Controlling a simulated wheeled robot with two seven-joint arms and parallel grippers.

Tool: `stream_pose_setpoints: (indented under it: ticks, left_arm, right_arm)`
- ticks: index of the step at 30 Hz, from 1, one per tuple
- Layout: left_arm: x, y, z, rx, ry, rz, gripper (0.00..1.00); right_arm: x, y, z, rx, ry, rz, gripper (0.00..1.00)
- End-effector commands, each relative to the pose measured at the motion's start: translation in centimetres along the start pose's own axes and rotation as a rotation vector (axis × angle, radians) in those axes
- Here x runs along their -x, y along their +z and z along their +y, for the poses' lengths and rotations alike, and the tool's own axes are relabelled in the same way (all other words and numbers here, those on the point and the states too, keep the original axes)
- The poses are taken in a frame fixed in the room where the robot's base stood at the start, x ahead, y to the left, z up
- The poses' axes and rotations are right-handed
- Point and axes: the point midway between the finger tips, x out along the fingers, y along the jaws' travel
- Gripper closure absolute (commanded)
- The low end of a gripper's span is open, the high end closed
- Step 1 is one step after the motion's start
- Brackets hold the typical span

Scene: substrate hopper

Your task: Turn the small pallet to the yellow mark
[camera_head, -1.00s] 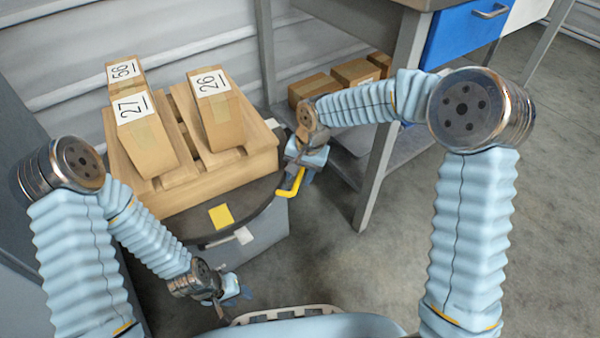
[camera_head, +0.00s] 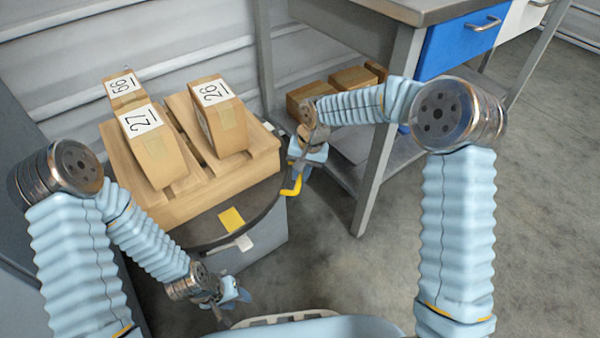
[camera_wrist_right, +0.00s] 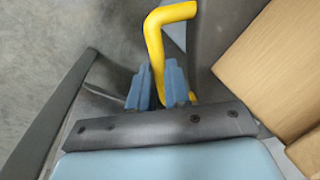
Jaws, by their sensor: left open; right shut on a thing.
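The small wooden pallet (camera_head: 222,182) lies on a dark round turntable plate (camera_head: 200,228) and carries three cardboard boxes labelled 56 (camera_head: 122,86), 27 (camera_head: 153,150) and 26 (camera_head: 220,115). The yellow mark (camera_head: 231,219) is a square near the plate's front rim. A yellow bent handle (camera_head: 293,184) is at the plate's right edge. My right gripper (camera_head: 297,171) is shut on it; the right wrist view shows the handle (camera_wrist_right: 155,45) between the blue fingers (camera_wrist_right: 158,88). My left gripper (camera_head: 236,292) is open and empty, low in front of the grey base, apart from the pallet.
A workbench (camera_head: 405,45) with a blue drawer (camera_head: 465,42) stands at the right, its leg (camera_head: 376,165) close to my right arm. Cardboard boxes (camera_head: 350,77) sit on its lower shelf. A white tag (camera_head: 244,243) is below the yellow mark. The floor at the right is clear.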

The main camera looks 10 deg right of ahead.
Motion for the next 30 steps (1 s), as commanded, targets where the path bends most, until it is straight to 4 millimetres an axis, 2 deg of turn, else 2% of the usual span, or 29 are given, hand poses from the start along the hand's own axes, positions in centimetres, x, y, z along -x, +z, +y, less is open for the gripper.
stream_pose_setpoints:
  ticks: [1,5,6,10,20,23,30]
  left_arm:
    - [-0.1,0.0,0.0,0.0,0.0,0.0,0.57]
    - [-0.1,0.0,-0.1,0.0,0.0,0.0,0.57]
    - [-0.1,0.0,-0.1,0.0,0.0,-0.001,0.57]
    - [-0.1,0.0,-0.1,0.0,0.0,-0.001,0.57]
    - [0.0,0.0,0.0,0.0,0.0,0.0,0.57]
    - [0.2,0.0,0.1,0.0,-0.001,0.0,0.57]
    - [1.2,-0.1,0.3,0.001,-0.003,0.003,0.57]
  right_arm:
    - [0.2,-0.5,0.0,0.002,-0.005,0.017,1.0]
    - [0.2,-0.7,0.0,0.002,-0.006,0.021,1.0]
    - [0.2,-0.7,0.0,0.002,-0.006,0.023,0.77]
    - [0.2,-0.6,0.0,0.002,-0.005,0.019,0.58]
    - [0.5,-0.4,0.0,0.001,-0.004,0.015,0.58]
    - [1.8,-0.4,0.0,0.001,-0.004,0.016,0.58]
    - [7.5,-0.4,-0.1,0.001,-0.005,0.018,0.58]
